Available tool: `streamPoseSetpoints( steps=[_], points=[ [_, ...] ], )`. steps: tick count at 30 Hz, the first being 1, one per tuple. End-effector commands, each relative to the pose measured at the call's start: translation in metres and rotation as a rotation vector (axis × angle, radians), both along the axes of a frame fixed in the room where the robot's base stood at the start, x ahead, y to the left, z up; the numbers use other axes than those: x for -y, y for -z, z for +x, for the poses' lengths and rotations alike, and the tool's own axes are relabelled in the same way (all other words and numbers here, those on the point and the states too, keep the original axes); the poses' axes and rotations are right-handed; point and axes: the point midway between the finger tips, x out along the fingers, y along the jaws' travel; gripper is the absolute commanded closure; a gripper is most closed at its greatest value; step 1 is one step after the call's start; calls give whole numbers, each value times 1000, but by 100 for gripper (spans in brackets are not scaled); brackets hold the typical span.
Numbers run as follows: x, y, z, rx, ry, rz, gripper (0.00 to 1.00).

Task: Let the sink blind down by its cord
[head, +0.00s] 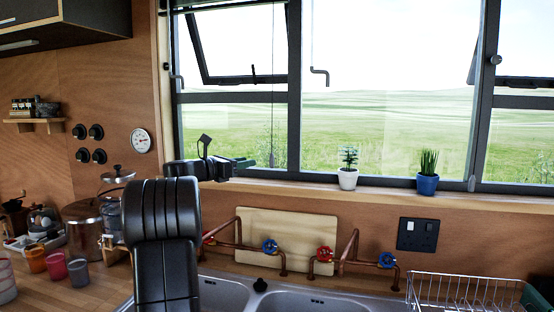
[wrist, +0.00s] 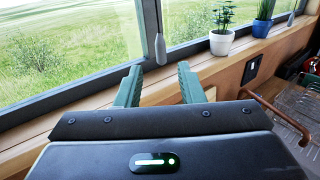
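A dark rolled blind (head: 225,4) shows at the top edge of the head view, above the left window. A thin dark cord (head: 272,110) hangs down in front of the left pane. In the wrist view a grey cord weight (wrist: 160,50) hangs in front of the window frame, just beyond the fingertips and between them in the picture. My gripper (head: 246,162) points right along the window, a little left of the cord in the head view. Its two green fingers (wrist: 158,84) are apart with nothing between them. The cord's lower end is hard to make out in the head view.
A white-potted plant (head: 348,168) and a blue-potted plant (head: 428,172) stand on the sill. A second grey weight (wrist: 291,18) hangs farther right. A crank handle (head: 320,73) hangs in the middle. Below are copper taps (head: 270,246), the sink (head: 225,292) and a dish rack (head: 465,292).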

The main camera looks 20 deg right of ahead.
Motion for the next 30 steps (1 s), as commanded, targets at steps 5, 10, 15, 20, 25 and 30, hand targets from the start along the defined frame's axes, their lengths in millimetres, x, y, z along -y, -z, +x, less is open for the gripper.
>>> streamPoseSetpoints(
  steps=[5, 10, 15, 20, 25, 30],
  points=[
    [38, -2, 12, -1, 5, 1, 65],
    [71, -2, 24, -1, 2, 1, 65],
    [97, -2, 33, 0, 2, 1, 65],
    [109, -1, 38, -1, 0, 1, 65],
    [112, -1, 39, -1, 0, 1, 65],
    [112, 0, 39, -1, 0, 1, 65]
  ],
)
